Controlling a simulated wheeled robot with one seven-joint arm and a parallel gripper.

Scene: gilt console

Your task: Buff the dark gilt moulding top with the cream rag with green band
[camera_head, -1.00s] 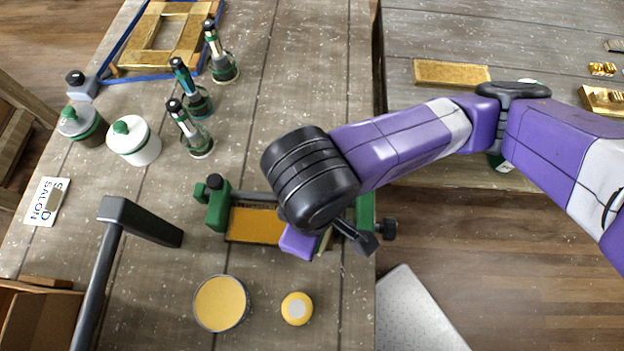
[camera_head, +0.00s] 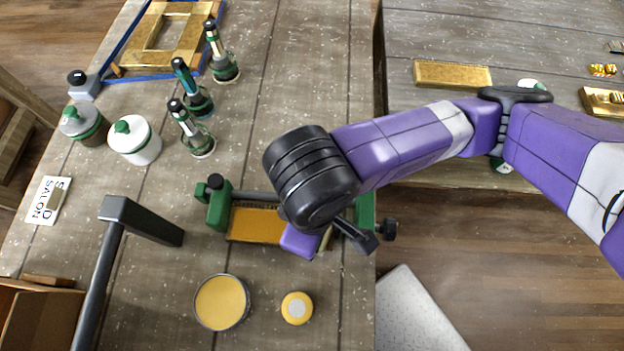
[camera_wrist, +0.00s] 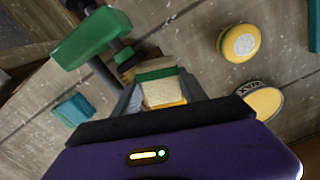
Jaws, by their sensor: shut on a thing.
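The gilt moulding (camera_head: 254,227) lies between the green end blocks of a clamp (camera_head: 218,207) on the near bench, its top dark gold with a brownish strip at the far edge. My gripper (camera_wrist: 160,88) is over the moulding's right part and hides it in the head view. It is shut on the cream rag with green band (camera_wrist: 162,92), which shows between the fingers in the wrist view. A bit of gold shows just below the rag there; whether they touch I cannot tell.
An open tin of yellow paste (camera_head: 221,302) and a round yellow pot (camera_head: 297,308) stand in front of the clamp. Several dark-capped bottles (camera_head: 197,135) and two lidded jars (camera_head: 135,140) stand behind left. A black lamp arm (camera_head: 140,222) reaches in at left.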

